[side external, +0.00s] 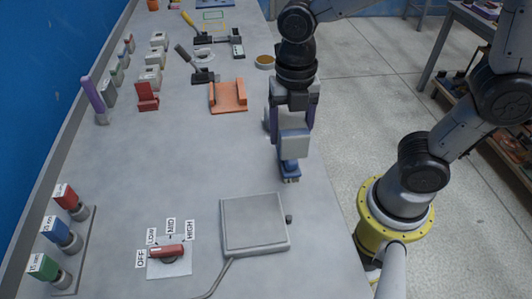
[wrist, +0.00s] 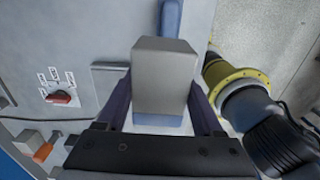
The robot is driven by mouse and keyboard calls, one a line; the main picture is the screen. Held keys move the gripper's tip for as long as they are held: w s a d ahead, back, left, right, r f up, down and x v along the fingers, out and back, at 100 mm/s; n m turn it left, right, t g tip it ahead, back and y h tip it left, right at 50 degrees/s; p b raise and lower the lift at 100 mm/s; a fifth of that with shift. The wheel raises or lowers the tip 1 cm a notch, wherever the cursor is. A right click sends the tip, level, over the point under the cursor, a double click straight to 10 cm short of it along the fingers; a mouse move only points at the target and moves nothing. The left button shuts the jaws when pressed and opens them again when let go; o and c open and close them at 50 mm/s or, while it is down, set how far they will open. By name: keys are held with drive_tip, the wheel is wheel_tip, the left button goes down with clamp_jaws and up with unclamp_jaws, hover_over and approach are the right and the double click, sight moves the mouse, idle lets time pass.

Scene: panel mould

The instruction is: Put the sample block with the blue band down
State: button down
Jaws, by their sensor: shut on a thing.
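My gripper (side external: 293,128) is shut on a pale grey sample block (side external: 293,143), upper right of the hotplate-like square plate. In the wrist view the block (wrist: 163,78) sits between the two purple fingers of my gripper (wrist: 165,100). A blue strip, the blue band (wrist: 158,120), shows at the block's lower edge there. A blue piece (side external: 289,168) shows just below the block in the side view, and a blue piece (wrist: 171,18) beyond it in the wrist view. I cannot tell whether it touches the block or the bench.
The square grey plate (side external: 254,224) lies near the front, with a red-handled dial (side external: 167,252) to its left. An orange holder (side external: 228,96), a red stand (side external: 147,97) and several small blocks stand farther back. The bench (side external: 190,160) is clear in the middle.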

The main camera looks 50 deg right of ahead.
drive_tip(key=shift+s+d+m, duration=0.1)
drive_tip(key=shift+s+m, duration=0.2)
drive_tip(key=shift+s, duration=0.05)
drive_tip(key=s+a+r, duration=0.4)
drive_tip(key=s+a, duration=0.1)
drive_tip(key=s, duration=0.5)
hover_over(253, 220)
drive_tip(key=shift+n, duration=0.4)
drive_tip(key=f, duration=1)
drive_tip(key=shift+s+d, duration=0.15)
drive_tip(key=shift+d, duration=0.05)
drive_tip(key=shift+w+a+f, duration=0.1)
drive_tip(key=shift+f, duration=0.75)
drive_tip(key=shift+w+a+f, duration=0.1)
drive_tip(key=shift+f, duration=0.75)
drive_tip(key=shift+c, duration=0.2)
unclamp_jaws()
drive_tip(key=shift+f, duration=0.2)
